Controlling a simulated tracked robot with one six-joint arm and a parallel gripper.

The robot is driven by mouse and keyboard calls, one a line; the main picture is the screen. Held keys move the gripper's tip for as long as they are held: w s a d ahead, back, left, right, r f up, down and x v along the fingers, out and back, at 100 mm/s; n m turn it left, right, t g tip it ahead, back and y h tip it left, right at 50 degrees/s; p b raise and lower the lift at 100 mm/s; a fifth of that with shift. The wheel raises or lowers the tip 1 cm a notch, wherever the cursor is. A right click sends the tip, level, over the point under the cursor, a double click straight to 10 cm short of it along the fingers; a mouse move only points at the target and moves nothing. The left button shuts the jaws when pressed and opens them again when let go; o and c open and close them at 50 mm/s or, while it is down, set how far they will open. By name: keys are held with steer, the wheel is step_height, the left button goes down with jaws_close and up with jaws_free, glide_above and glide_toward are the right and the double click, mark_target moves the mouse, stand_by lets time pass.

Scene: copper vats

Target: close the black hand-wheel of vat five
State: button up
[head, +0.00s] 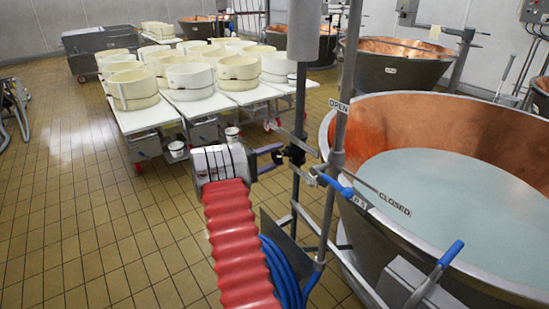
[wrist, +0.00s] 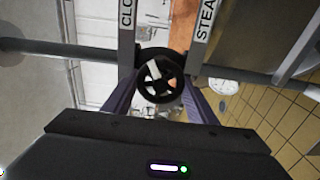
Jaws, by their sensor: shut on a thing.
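The black hand-wheel (wrist: 160,80) is in the middle of the wrist view, a small round wheel with spokes. My gripper (wrist: 160,94) has its two purple fingers on either side of the wheel's rim and is shut on it. In the head view my gripper (head: 276,160) reaches the small dark wheel (head: 295,155) on the upright pipework; the fingers partly hide it. The large copper-lined vat (head: 440,115) beside the pipes holds pale liquid. A small plate (head: 361,202) hangs at its rim; I cannot read it surely. How far the wheel is turned is unclear.
Blue-handled levers (head: 337,185) stand close to the right of my gripper. White tables (head: 140,118) with cheese moulds stand behind. Tiled floor (head: 75,220) is clear at left.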

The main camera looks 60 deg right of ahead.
steer(key=shift+f, duration=0.1)
stand_by(0.3)
steer(key=o, duration=1.1)
steer(key=shift+c, duration=0.2)
steer(key=v, duration=1.3)
steer(key=shift+w+a, duration=0.2)
steer(key=shift+a, duration=0.15)
